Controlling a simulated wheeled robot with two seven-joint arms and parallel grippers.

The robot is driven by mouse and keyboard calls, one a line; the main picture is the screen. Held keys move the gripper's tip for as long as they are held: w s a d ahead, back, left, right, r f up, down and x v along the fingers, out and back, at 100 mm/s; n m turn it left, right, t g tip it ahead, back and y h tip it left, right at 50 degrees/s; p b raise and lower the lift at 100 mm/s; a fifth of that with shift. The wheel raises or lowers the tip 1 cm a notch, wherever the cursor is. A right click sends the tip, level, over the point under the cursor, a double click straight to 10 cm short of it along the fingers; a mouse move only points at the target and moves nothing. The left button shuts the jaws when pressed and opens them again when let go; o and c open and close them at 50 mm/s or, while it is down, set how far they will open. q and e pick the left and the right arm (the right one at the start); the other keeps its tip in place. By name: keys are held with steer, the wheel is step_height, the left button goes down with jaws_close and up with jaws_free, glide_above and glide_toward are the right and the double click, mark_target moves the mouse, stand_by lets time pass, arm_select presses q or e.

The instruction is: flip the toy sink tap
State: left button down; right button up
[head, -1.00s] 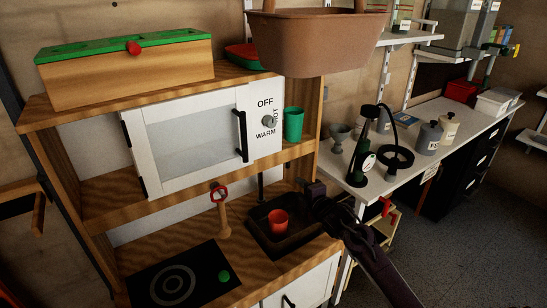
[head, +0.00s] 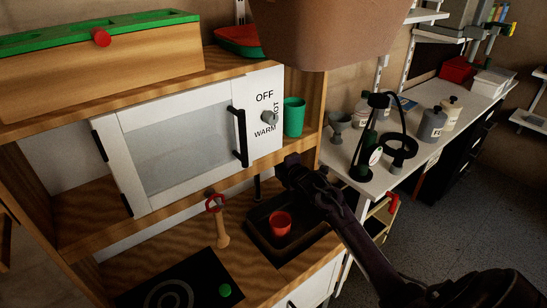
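The toy kitchen's dark sink basin (head: 262,243) is set into the wooden counter, with a red cup (head: 280,224) inside it. A thin black upright piece, which looks like the tap (head: 257,188), stands behind the sink. Its upper part is hard to make out beside my gripper. My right gripper (head: 284,167) reaches in from the right, above the back of the sink and just right of the tap. Its fingers are dark and small, so I cannot tell whether they are open or touch the tap. My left gripper is not in view.
A microwave with a white door (head: 180,150) and a green cup (head: 293,117) are above the counter. A brown basket (head: 325,35) hangs overhead. A wooden tool with a red ring (head: 221,225) stands left of the sink. A workbench (head: 375,180) is at the right.

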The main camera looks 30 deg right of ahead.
steer(key=shift+x, duration=1.5)
jaws_close()
